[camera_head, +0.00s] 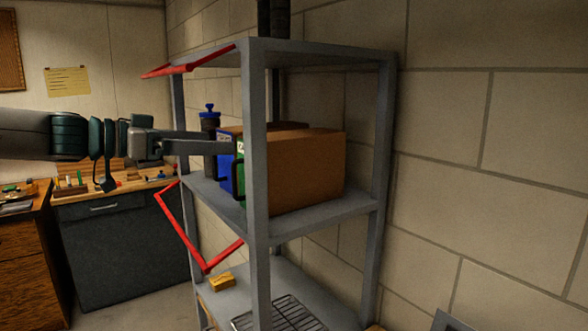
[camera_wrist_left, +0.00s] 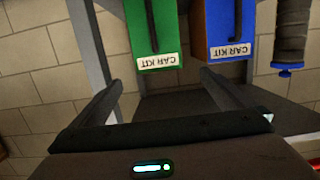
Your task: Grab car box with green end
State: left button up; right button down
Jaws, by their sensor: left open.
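The green-ended box (camera_wrist_left: 155,28) has a "CAR KIT" label and a dark handle in the left wrist view, where the picture is upside down. In the head view its green end (camera_head: 240,172) is partly hidden by the shelf post, and its brown side (camera_head: 307,168) faces me. A blue-ended box (camera_head: 224,165) stands beside it and also shows in the left wrist view (camera_wrist_left: 222,28). My left gripper (camera_head: 232,142) is open, its fingers pointing toward the box ends. In the left wrist view the fingers (camera_wrist_left: 165,88) hold nothing. My right gripper is not in view.
The boxes stand on the middle shelf of a grey metal rack (camera_head: 255,150), whose front post is close to the gripper. A dark blue-capped bottle (camera_head: 209,130) stands behind the blue box. Red bars (camera_head: 185,225) stick out from the rack. A workbench (camera_head: 110,185) is at left.

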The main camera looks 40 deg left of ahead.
pick_arm(q)
jog(key=p, duration=0.4)
send_near(270, 136)
jog(key=w+f, duration=0.1)
jog(key=w+d, duration=0.1)
jog(key=w, duration=0.1)
jog(key=w+f, duration=0.1)
jog(key=w, duration=0.1)
jog(key=shift+w+d+f, duration=0.1)
jog(key=shift+d+f, duration=0.2)
jog(key=shift+w+d+f, duration=0.1)
jog(key=shift+w+f, duration=0.05)
jog(key=shift+w, duration=0.35)
jog(key=p+x, duration=0.3)
jog(key=shift+w+d+r, duration=0.15)
jog(key=shift+d+r, duration=0.05)
jog(key=shift+r, duration=0.2)
jog(key=shift+w+f, duration=0.2)
jog(key=shift+w, duration=0.1)
jog(key=shift+w+d+f+p, duration=0.1)
jog(key=shift+w+d+p, duration=0.1)
jog(key=shift+w+p, duration=0.4)
jog(key=c, duration=1.7)
